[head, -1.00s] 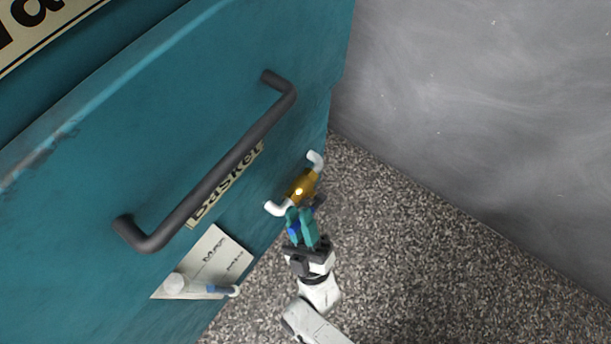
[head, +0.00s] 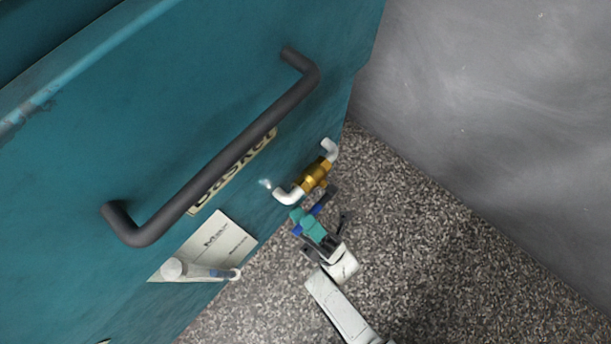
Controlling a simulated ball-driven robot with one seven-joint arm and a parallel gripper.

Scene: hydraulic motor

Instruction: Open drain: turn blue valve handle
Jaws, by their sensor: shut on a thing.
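The brass valve (head: 313,176) sits between two white pipe elbows, low on the teal cabinet's front near its right edge. Its blue handle (head: 320,205) runs down-left from a dark end by the valve, standing off at an angle from the valve body. My gripper (head: 308,223) is just below the valve, with its teal fingers shut across the blue handle. Blue shows on both sides of the fingers; the middle of the handle is hidden by them.
A long dark bar handle (head: 225,155) crosses the cabinet front (head: 130,110) above the valve. A label plate (head: 215,240) and a white pipe with a blue part (head: 200,271) are at lower left. Speckled floor (head: 430,270) is open to the right, up to a grey wall (head: 490,90).

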